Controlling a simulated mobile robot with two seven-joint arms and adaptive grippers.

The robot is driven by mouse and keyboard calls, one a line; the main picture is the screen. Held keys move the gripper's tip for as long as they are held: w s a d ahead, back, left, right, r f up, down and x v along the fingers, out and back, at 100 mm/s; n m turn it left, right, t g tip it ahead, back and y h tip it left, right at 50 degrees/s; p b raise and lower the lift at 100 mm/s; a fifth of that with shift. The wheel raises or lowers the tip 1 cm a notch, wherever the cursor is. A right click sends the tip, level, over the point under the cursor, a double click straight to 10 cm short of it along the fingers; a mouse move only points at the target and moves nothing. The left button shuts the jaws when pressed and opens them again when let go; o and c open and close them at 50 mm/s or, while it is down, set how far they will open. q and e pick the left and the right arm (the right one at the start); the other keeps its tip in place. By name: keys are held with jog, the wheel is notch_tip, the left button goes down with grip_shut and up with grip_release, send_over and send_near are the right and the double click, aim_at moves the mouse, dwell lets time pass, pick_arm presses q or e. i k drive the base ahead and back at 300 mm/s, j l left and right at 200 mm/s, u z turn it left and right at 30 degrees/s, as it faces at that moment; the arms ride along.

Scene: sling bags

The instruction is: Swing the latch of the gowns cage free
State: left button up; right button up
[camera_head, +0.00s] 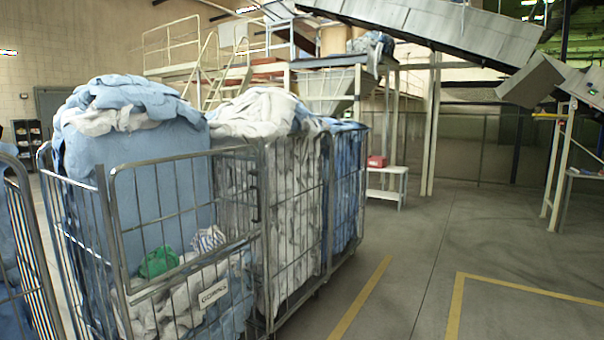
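A wire roll cage (108,200) stands at the left front, heaped with blue and white cloth (130,100). A white label (213,293) hangs low on its front mesh; its print is small but seems to read gowns. A small dark fitting (255,205) sits on the upright at the right edge of the cage's front; it may be the latch, but I cannot tell whether it is fastened. A green bundle (158,262) and a striped bundle (208,239) lie inside behind the mesh. Neither of my grippers is in view.
More cages, one with white cloth (262,112) and one with blue cloth (346,185), stand close behind. Another cage (22,250) is cut off at the left edge. Open floor (420,270) with yellow lines lies to the right.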

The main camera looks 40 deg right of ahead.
aim_at(255, 172)
jog(key=z, duration=1.2)
jog(key=i+l+u, duration=0.1)
jog(key=i+l, duration=0.25)
jog(key=i, duration=0.3)
jog(key=i+l+u, duration=0.1)
jog(key=i+l, duration=0.25)
jog(key=i, duration=0.35)
jog(key=i+l+u, duration=0.1)
jog(key=i+l, duration=0.35)
jog(key=i, duration=0.2)
jog(key=i+l+u, duration=0.1)
jog(key=i+l, duration=0.4)
jog(key=i, duration=0.1)
